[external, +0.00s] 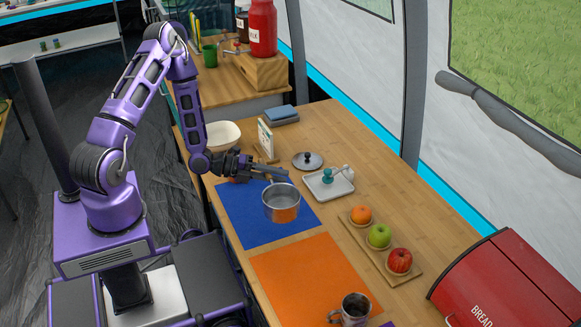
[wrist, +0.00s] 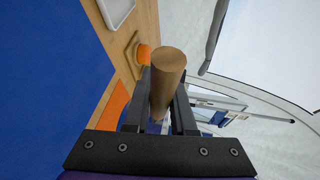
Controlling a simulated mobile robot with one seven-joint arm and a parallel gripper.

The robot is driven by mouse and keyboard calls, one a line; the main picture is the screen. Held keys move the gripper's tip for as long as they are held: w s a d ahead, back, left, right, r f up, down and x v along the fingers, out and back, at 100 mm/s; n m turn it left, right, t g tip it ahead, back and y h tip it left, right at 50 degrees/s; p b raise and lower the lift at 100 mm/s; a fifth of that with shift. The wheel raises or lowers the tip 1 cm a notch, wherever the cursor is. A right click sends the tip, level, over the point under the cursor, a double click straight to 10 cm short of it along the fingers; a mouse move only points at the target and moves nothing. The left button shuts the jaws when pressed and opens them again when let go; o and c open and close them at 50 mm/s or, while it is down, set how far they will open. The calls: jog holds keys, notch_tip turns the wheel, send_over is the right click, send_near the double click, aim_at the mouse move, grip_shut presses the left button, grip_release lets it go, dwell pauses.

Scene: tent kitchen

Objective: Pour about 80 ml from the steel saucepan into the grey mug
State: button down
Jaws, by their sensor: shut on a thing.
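The steel saucepan (external: 282,206) is held upright over the blue mat (external: 240,214) in the external view; its contents cannot be made out. My gripper (external: 262,172) is shut on the saucepan's handle. In the wrist view, the round wooden handle end (wrist: 168,62) sits between my gripper's fingers (wrist: 160,110). The grey mug (external: 354,308) stands upright beyond the near edge of the orange mat (external: 310,275), at the bottom of the external view. The saucepan is apart from the mug.
A white tray (external: 317,190) with a teal-topped item and a lid (external: 308,160) lie behind the saucepan. A board (external: 365,238) with an orange, a green apple and a red apple is to the right. A red bread box (external: 510,285) stands at the right edge. The orange mat is clear.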

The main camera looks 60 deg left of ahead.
jog(key=w+d+m+g+h, duration=0.2)
jog(key=w+d, duration=0.5)
jog(key=d, duration=0.4)
jog(key=w+d+f+m+g+h+b, duration=0.1)
jog(key=w+d+m+g+h, duration=0.2)
jog(key=w+d, duration=0.5)
jog(key=w+d+f+m+g+h+b, duration=0.1)
jog(key=w+d+m+g+h, duration=0.2)
jog(key=w+d, duration=0.5)
jog(key=shift+d+f+m, duration=0.1)
jog(key=shift+d+m, duration=0.4)
jog(key=shift+d, duration=3.35)
jog(key=shift+w+d+g, duration=0.15)
jog(key=shift+d+g, duration=0.15)
jog(key=shift+d, duration=0.35)
jog(key=shift+s+d+f+m+t, duration=0.15)
jog(key=shift+s+m+t, duration=0.25)
jog(key=shift+s+m, duration=0.4)
jog(key=s+d+r+m+t+h+p, duration=0.1)
jog(key=s+d+r+m+t+p, duration=0.1)
jog(key=s+r+m+p, duration=0.2)
jog(key=s+r+m, duration=0.3)
jog(key=s+r, duration=0.3)
jog(key=r, duration=0.1)
jog(key=shift+s+d+p, duration=0.3)
jog(key=shift+d+p, duration=0.05)
jog(key=shift+d, duration=0.05)
